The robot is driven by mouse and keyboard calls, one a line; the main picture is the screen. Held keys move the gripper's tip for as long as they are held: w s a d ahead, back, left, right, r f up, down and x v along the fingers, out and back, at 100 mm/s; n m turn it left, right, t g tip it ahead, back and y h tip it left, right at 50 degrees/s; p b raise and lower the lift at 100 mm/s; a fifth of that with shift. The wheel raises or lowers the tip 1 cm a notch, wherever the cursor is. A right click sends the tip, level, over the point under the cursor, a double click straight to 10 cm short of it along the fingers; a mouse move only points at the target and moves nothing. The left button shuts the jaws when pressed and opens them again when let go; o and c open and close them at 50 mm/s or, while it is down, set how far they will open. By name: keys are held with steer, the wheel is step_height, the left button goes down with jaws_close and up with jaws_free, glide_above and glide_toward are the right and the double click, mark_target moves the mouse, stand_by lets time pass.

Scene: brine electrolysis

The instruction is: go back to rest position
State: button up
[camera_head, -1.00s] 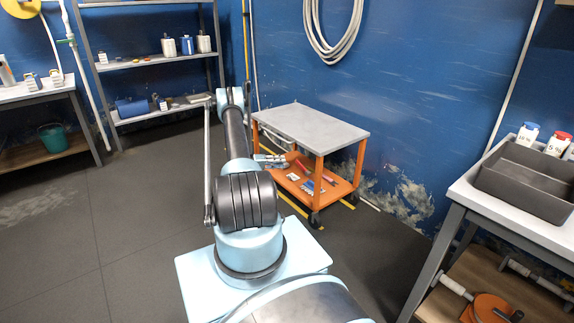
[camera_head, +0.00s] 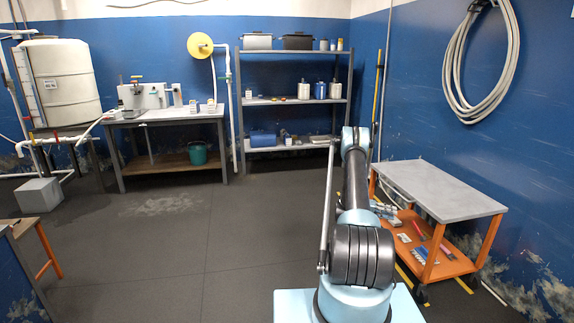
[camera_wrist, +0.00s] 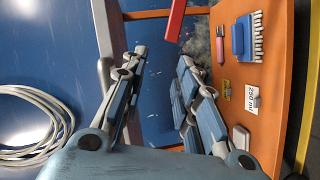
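My gripper (camera_wrist: 162,56) is open in the wrist view, its two jointed blue-grey fingers apart with nothing between them. In the head view, my arm reaches forward and its gripper (camera_head: 386,210) shows small, partly hidden by the arm, beside the left side of an orange cart with a grey top (camera_head: 440,187). The wrist view shows the cart's orange lower shelf (camera_wrist: 268,105) to the right of my fingers.
A hose coil (camera_head: 500,62) hangs on the blue wall. A shelving rack (camera_head: 292,100) and workbench (camera_head: 165,116) stand behind. The left floor is open.

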steer(key=s+a+r+n+t+y, duration=0.15)
steer(key=a+r, duration=0.25)
steer(key=r, duration=0.5)
steer(key=s+a+r+y, duration=0.2)
steer(key=a+r, duration=0.2)
steer(key=r, duration=0.6)
steer(key=s+a+r+n+t+y, duration=0.1)
steer(key=s+a+r+y, duration=0.1)
steer(key=a+r, duration=0.5)
steer(key=s+a+r+n+t+y, duration=0.1)
steer(key=s+a+r+y, duration=0.1)
steer(key=s+a+r, duration=0.45)
steer(key=s+a+r+n+t+y, duration=0.15)
steer(key=s+r, duration=0.25)
steer(key=s, duration=0.6)
steer(key=s+a+f+y, duration=0.2)
steer(key=s+a, duration=0.4)
steer(key=s, duration=0.3)
steer(key=s+a+f+y, duration=0.2)
steer(key=s+a, duration=0.3)
steer(key=s, duration=0.5)
steer(key=s+a+f+n+y, duration=0.1)
steer(key=s+a+f, duration=0.3)
steer(key=s, duration=0.5)
steer(key=a+y, duration=0.1)
steer(key=a, duration=0.1)
steer(key=shift+s+a+y, duration=0.15)
steer(key=shift+a+y, duration=0.2)
steer(key=shift+y, duration=0.05)
